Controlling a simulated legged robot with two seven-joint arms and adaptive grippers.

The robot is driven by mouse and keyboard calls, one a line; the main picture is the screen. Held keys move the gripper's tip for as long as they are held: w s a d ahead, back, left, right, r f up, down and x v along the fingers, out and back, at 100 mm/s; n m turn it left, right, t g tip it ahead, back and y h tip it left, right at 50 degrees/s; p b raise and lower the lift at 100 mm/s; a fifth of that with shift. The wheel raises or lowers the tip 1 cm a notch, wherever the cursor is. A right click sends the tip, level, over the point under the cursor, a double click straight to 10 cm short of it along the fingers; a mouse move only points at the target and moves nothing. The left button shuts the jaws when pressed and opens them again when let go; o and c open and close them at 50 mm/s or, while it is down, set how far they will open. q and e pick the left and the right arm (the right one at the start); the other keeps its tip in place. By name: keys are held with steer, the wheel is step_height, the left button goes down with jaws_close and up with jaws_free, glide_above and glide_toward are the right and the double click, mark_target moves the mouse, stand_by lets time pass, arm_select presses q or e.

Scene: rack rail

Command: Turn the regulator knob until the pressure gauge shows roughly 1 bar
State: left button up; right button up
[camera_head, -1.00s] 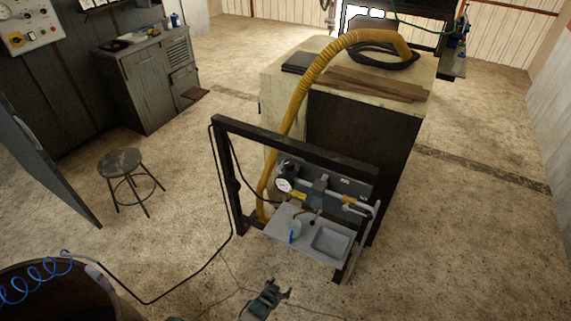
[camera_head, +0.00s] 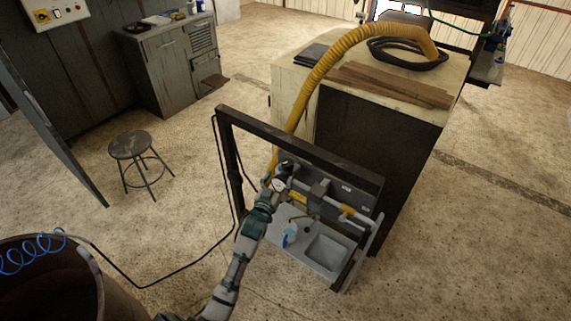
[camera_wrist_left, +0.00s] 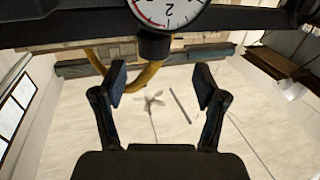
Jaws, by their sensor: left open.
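The pressure gauge (camera_head: 279,185) is a small white dial on the rack panel, partly covered by my left gripper (camera_head: 271,187). In the left wrist view, the gauge (camera_wrist_left: 168,10) is cut off by the top edge; a 2 and a red arc show, but its needle reading cannot be told. A dark round knob-like part (camera_wrist_left: 154,45) sits just below the dial there. My left gripper (camera_wrist_left: 160,80) is open, its two fingers apart and empty, with the dark part beyond and between the fingertips. No contact shows. My right gripper is not in view.
The black rack frame (camera_head: 300,146) surrounds the panel. Below it, a grey shelf (camera_head: 270,226) holds a blue-and-white bottle (camera_head: 290,236) and a grey tray (camera_head: 328,251). A yellow hose (camera_head: 318,73) runs behind. A stool (camera_head: 130,145) and a rusty barrel (camera_head: 60,285) stand left.

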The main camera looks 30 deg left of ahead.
mark_target(286, 168)
arm_select(q)
steer(key=x, duration=0.5)
steer(key=d+x, duration=0.1)
steer(key=x, duration=0.2)
steer(key=shift+w+d+r, duration=0.1)
steer(key=shift+w+r, duration=0.05)
steer(key=shift+r, duration=0.1)
steer(key=shift+w+a+f, duration=0.1)
steer(key=shift+a+f, duration=0.1)
steer(key=shift+a, duration=0.4)
steer(key=shift+d+r, duration=0.15)
steer(key=shift+d, duration=0.3)
steer(key=c, duration=1.2)
